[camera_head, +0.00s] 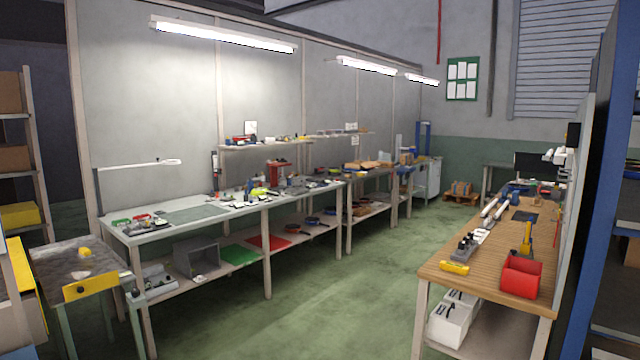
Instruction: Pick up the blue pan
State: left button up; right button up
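I cannot pick out the blue pan with certainty. A small dark-blue round thing (313,221) with what looks like a dark handle lies on the lower shelf of the long workbench, right of a red sheet. It is too small to tell whether it is a pan. A similar small round thing (292,228) lies just left of it. Neither of my grippers shows in the head view.
The long grey workbench (130,232) at left carries many small tools and parts. A wooden workbench (480,262) stands at right with a red bin (521,277) on it. A green floor aisle (345,290) between them is clear. A wooden pallet (461,198) lies at the back.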

aim_at(318, 223)
jog(key=i+u, duration=0.1)
jog(key=i, duration=1.8)
jog(key=i+j, duration=0.1)
jog(key=i, duration=0.9)
jog(key=i+j+z, duration=0.1)
jog(key=i, duration=0.9)
jog(key=i+l+z, duration=0.15)
jog(key=i+z, duration=0.35)
jog(key=i, duration=0.4)
jog(key=i+j+z, duration=0.2)
jog(key=i+z, duration=0.25)
jog(key=i, duration=0.45)
jog(key=i+u, duration=0.4)
jog(key=i+l+u, duration=0.2)
jog(key=i+u, duration=0.2)
jog(key=i+l+u, duration=0.4)
jog(key=j, duration=0.1)
